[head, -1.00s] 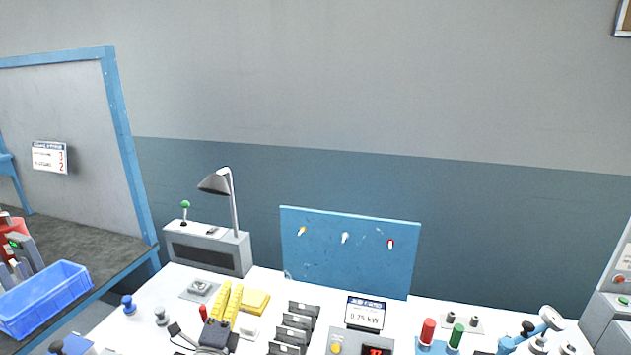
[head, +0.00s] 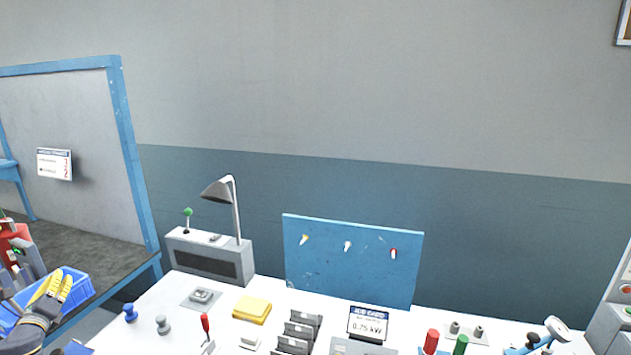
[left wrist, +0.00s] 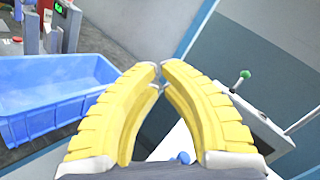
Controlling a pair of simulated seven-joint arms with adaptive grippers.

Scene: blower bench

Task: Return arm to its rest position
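My left gripper (head: 60,276), with yellow ribbed fingers, is at the far left of the head view, in front of the blue bin (head: 80,286). In the left wrist view its fingertips (left wrist: 160,67) meet, and the curved fingers hold nothing between them. The blue bin (left wrist: 50,84) stands to the left of the fingers there and looks empty where I can see inside. My right arm and gripper are not in view.
The white bench holds a yellow pad (head: 252,309), a red-handled tool (head: 205,322), a grey box with a lamp (head: 210,255) and a blue pegboard (head: 353,262). Blue and grey knobs (head: 130,312) stand at its left edge. A gap separates it from the dark side table (head: 105,262).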

